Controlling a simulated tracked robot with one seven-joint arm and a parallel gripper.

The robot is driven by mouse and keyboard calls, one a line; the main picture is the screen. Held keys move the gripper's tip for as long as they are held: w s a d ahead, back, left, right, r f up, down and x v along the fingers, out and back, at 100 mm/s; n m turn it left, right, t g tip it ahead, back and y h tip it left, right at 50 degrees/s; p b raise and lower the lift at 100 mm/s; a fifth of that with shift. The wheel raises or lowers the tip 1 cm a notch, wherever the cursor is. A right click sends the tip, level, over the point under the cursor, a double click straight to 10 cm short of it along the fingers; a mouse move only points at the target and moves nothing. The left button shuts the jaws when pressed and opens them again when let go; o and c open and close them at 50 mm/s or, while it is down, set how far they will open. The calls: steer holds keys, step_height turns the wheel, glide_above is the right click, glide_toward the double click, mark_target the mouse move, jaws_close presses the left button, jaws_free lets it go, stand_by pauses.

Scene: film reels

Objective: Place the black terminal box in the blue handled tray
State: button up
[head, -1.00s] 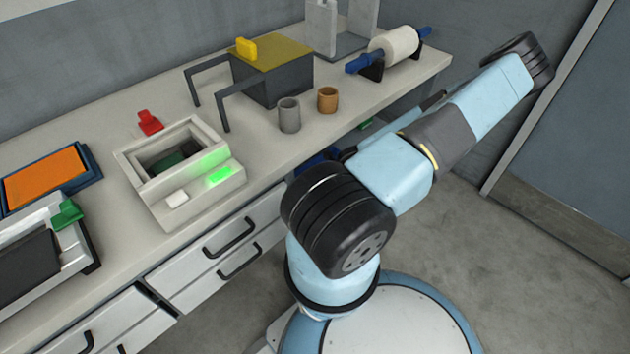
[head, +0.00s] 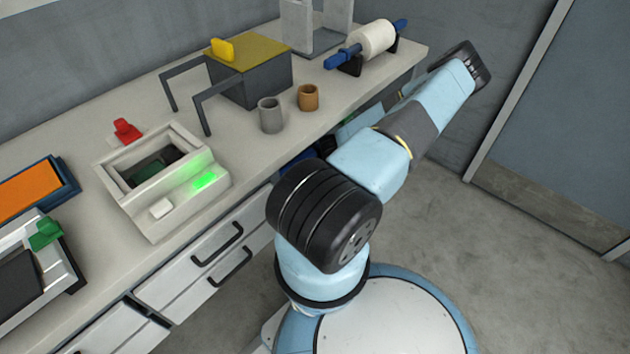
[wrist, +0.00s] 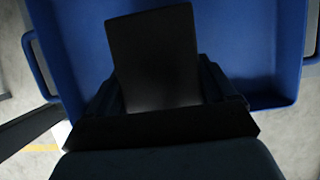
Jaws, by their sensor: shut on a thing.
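The black terminal box (wrist: 155,55) is between the fingers of my gripper (wrist: 160,88) in the wrist view, and the gripper is shut on it. Behind the box, the blue handled tray (wrist: 80,40) fills much of the view, with a handle at its left and one at its right edge. The box overlaps the tray's floor in the picture; I cannot tell the gap between them. In the head view my gripper is hidden behind my arm and the bench. A bit of dark blue (head: 292,157) shows below the bench edge there, perhaps part of the tray.
The bench (head: 120,80) holds a white device (head: 150,222) with a green light, a grey cup (head: 270,116), a brown cup (head: 308,97), a dark box with a yellow lid (head: 250,50) and a white roll (head: 373,38). Open floor (head: 530,260) lies to the right.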

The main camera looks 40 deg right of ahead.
steer(key=shift+w+d+f, duration=0.4)
steer(key=shift+w+f, duration=0.15)
steer(key=shift+f, duration=1.75)
steer(key=o, duration=1.5)
steer(key=shift+v, duration=3.75)
